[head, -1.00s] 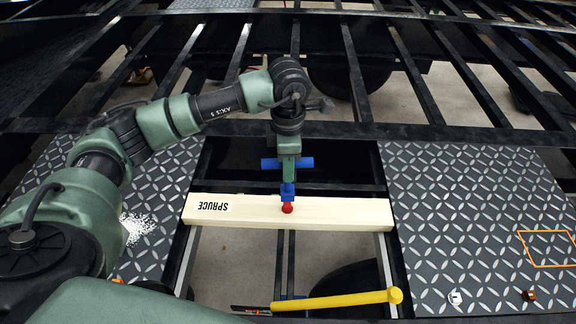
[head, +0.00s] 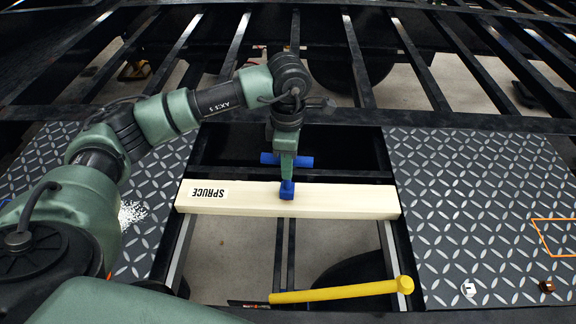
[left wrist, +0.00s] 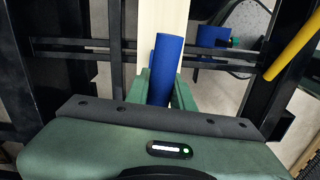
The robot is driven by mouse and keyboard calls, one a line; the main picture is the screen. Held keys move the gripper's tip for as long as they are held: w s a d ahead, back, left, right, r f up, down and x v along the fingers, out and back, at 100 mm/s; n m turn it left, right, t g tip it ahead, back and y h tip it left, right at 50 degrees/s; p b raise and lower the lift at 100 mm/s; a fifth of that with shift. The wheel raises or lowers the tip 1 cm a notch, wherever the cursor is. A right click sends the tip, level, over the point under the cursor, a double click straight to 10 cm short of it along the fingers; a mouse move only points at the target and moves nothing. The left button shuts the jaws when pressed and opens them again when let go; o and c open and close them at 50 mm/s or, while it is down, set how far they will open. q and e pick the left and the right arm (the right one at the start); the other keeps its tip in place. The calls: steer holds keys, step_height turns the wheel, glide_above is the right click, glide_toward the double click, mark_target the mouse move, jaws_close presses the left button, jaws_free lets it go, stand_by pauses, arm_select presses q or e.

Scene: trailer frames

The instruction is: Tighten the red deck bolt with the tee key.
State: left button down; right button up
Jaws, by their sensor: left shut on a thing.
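The blue tee key (head: 287,189) is held upright in my left gripper (head: 286,160), its crossbar at the jaws and its lower end at the spruce plank (head: 340,200). The red deck bolt does not show; the key's lower end covers the spot on the plank where it was seen. I cannot tell how fully the key sits over it. In the left wrist view the blue crossbar (left wrist: 164,70) lies between the green fingers, with the pale plank (left wrist: 172,18) beyond. My right gripper is not in view.
Diamond-plate decks (head: 470,200) flank the opening; the right one carries an orange outline and small white and brown pieces. Dark frame bars run behind. In the left wrist view another blue cylinder (left wrist: 213,37) shows.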

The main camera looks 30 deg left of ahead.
arm_select(q)
steer(key=m+b, duration=0.2)
steer(key=m, duration=0.1)
steer(key=shift+f+m, duration=0.15)
steer(key=shift+m, duration=0.15)
steer(key=m+b, duration=0.3)
steer(key=m, duration=0.1)
steer(key=m+b, duration=0.3)
steer(key=m, duration=0.2)
steer(key=m+b, duration=0.1)
steer(key=m, duration=0.3)
steer(key=shift+s+b, duration=0.1)
steer(key=shift+b, duration=0.3)
steer(key=shift+r, duration=0.2)
steer(key=shift+r+p, duration=1.4)
steer(key=shift+r, duration=1.1)
